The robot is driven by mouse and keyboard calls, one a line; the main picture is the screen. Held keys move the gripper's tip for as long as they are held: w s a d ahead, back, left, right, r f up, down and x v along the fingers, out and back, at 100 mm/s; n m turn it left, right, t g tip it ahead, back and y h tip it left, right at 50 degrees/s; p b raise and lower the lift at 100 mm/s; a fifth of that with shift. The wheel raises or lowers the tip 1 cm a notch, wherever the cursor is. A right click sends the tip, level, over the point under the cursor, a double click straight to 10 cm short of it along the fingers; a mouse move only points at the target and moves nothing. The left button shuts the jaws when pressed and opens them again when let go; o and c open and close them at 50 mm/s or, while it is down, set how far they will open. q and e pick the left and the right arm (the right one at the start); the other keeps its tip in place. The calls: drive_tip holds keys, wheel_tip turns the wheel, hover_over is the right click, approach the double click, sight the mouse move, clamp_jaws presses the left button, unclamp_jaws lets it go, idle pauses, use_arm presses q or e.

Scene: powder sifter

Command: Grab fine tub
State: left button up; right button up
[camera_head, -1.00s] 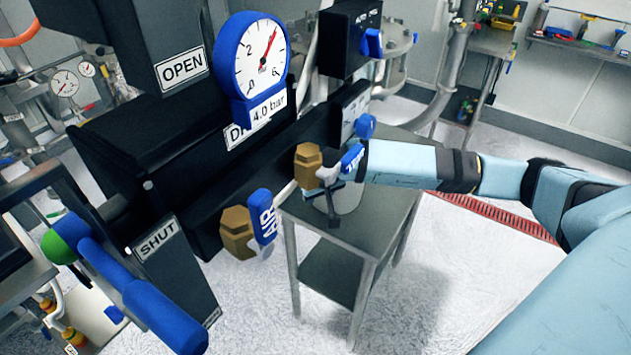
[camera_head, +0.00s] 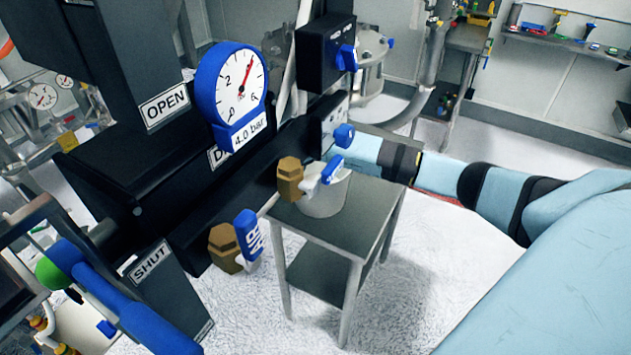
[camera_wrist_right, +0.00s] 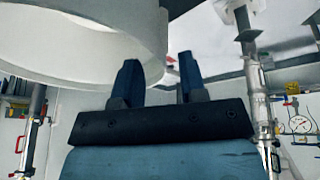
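The tub (camera_head: 327,198), pale grey and round, stands on the small grey table (camera_head: 365,222), partly behind a brass valve. In the right wrist view a large pale round tub (camera_wrist_right: 60,68) fills the upper left. My right gripper (camera_wrist_right: 158,75) is open, its two dark fingers apart. The left finger overlaps the tub's edge and the right finger is outside it; I cannot tell whether the fingers touch it. My left gripper is not in view.
Brass valves with blue handles (camera_head: 290,180) (camera_head: 246,232) stick out close beside the tub. A black machine with a pressure gauge (camera_head: 238,88) stands at left. A blue lever with a green knob (camera_head: 52,270) is at lower left.

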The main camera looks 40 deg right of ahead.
drive_tip(key=shift+w+d+f, duration=0.15)
drive_tip(key=shift+w+f, duration=0.05)
drive_tip(key=shift+f, duration=0.25)
clamp_jaws()
drive_tip(key=shift+r, duration=0.1)
idle(1.0)
